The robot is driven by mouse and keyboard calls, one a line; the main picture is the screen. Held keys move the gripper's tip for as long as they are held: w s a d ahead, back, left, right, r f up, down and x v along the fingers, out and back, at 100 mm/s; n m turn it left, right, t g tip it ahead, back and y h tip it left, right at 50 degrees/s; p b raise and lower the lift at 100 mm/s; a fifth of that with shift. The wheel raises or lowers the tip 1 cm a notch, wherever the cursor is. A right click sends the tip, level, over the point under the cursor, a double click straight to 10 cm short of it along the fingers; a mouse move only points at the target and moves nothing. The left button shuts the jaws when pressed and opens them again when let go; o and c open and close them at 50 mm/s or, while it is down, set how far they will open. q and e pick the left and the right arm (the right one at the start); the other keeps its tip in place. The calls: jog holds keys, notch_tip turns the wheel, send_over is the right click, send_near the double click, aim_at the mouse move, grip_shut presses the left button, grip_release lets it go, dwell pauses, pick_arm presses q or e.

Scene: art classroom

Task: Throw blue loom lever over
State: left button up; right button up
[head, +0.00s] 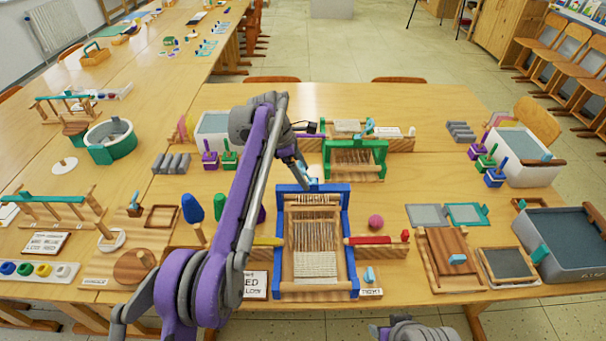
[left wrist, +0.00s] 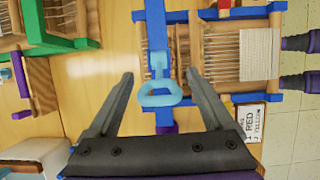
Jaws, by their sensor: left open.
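The blue loom (head: 345,235) stands on the near table, with strung threads and a pale woven part. Its light blue lever (left wrist: 160,88) has a ring-shaped handle and sits at the loom's far end, by the blue beam. In the head view only a small light blue piece (head: 313,183) shows there beside my gripper. My left gripper (head: 303,170) reaches down over that far end. In the left wrist view my left gripper (left wrist: 159,75) is open, and the lever's handle lies between its two fingers in the picture. I cannot tell whether they touch.
A green loom (head: 381,158) stands just behind the blue one. A red shuttle (head: 370,240) and a pink ball (head: 376,222) lie to its right. A sign (head: 255,285) stands at its near left. Pegs and trays crowd both sides.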

pick_arm(q)
grip_shut()
dwell(0.5)
